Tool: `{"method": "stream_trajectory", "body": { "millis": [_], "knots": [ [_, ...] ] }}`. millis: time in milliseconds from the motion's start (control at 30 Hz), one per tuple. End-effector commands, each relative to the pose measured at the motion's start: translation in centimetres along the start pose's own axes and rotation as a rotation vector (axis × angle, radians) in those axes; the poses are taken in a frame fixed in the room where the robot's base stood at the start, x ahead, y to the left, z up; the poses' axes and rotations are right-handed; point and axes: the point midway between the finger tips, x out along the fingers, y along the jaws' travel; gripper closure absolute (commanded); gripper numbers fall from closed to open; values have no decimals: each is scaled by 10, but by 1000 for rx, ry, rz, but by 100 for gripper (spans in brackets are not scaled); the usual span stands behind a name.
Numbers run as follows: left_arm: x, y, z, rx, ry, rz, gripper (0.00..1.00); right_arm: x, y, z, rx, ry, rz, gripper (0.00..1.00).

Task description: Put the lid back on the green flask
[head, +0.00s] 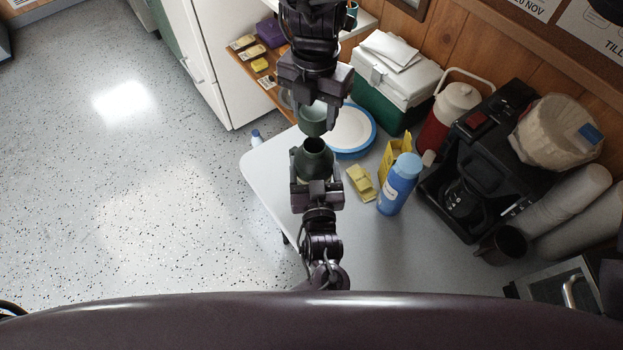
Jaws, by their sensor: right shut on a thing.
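The green flask (314,162) stands near the left end of the grey table, its dark open mouth facing up. My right gripper (313,98), on the arm at the top of the head view, is shut on the lid (313,120), a paler green cup. The lid is held just above and slightly behind the flask mouth, apart from it. My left gripper (317,188), on the arm from the bottom, is close against the near side of the flask. It hides the flask's lower part, and its finger closure on the flask is unclear.
On the table (268,172) are a blue-rimmed plate (366,151), a yellow block-like item (360,183), a blue bottle (400,185) and a yellow folded sign (395,150). A coffee maker (462,200), red jug (437,135) and green-white cooler (385,90) stand farther right and back.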

Motion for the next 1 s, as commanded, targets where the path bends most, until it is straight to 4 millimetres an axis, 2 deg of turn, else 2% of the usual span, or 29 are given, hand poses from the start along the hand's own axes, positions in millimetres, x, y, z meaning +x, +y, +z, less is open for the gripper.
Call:
{"method": "stream_trajectory", "body": {
  "millis": [33,133,267,533,1000],
  "knots": [
    [0,0,0,0,0,0,57,0,0,0,0,0,0,73],
    [0,0,0,0,0,0,68,0,0,0,0,0,0,73],
    [0,0,0,0,0,0,68,9,0,0,0,3,-2,73],
    [0,0,0,0,0,0,68,46,0,0,0,2,-1,73],
    [0,0,0,0,1,0,68,50,0,0,0,-1,0,73]
  ]
}}
